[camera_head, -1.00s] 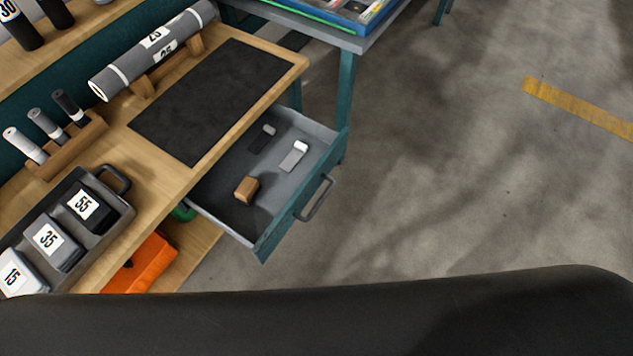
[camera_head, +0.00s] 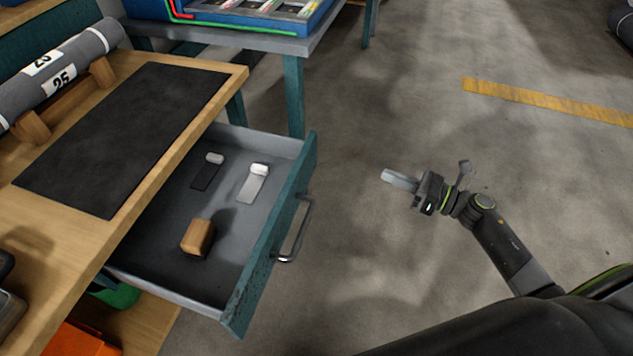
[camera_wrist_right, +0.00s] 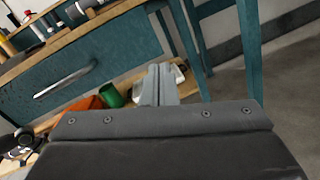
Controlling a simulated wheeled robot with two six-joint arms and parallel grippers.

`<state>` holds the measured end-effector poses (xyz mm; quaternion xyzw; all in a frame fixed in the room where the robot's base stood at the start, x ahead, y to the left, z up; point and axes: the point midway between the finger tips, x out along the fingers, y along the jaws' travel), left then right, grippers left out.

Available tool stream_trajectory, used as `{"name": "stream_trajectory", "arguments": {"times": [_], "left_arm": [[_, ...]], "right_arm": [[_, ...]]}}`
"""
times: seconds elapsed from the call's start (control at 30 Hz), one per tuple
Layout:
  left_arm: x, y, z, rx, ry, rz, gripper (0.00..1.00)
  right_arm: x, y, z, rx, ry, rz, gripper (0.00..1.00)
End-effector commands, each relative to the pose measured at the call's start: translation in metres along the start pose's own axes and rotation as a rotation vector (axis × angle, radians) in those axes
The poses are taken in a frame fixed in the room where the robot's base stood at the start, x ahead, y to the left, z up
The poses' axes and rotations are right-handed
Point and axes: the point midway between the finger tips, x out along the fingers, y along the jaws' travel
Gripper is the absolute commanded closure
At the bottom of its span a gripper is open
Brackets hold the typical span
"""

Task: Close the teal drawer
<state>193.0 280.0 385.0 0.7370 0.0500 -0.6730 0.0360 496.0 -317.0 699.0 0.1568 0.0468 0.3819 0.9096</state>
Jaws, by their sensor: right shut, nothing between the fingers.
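The teal drawer (camera_head: 268,262) stands pulled out from under the wooden bench in the head view. Its curved grey handle (camera_head: 297,232) is on its right-hand front. Inside lie a wooden block (camera_head: 198,238) and two small flat pieces with white ends. My right gripper (camera_head: 386,176) is shut and empty, to the right of the drawer front and apart from it. In the right wrist view, the shut fingers (camera_wrist_right: 159,84) show in the middle. A teal front (camera_wrist_right: 115,75) with a silver handle (camera_wrist_right: 65,81) is to their left. My left gripper is not in view.
The wooden bench (camera_head: 226,86) carries a dark mat (camera_head: 125,135) and a large grey roll (camera_head: 62,78). A second teal-legged table (camera_head: 265,43) with a blue tray stands behind. Open concrete floor lies right of the drawer. Green and orange things sit below the bench.

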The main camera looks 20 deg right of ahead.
Motion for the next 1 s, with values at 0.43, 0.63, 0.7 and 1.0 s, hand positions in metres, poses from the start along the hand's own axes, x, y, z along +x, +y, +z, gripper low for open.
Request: {"name": "stream_trajectory", "arguments": {"times": [0.43,0.63,0.7,1.0], "left_arm": [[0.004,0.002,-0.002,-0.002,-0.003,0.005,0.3],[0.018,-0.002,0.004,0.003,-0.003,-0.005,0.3],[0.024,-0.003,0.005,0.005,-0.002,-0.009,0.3],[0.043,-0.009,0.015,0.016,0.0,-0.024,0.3]], "right_arm": [[0.025,0.033,0.0,-0.329,0.063,0.185,1.0],[0.064,0.04,-0.002,-0.324,0.06,0.183,1.0],[0.078,0.042,-0.004,-0.323,0.06,0.183,1.0],[0.13,0.051,-0.01,-0.321,0.063,0.181,1.0]]}}
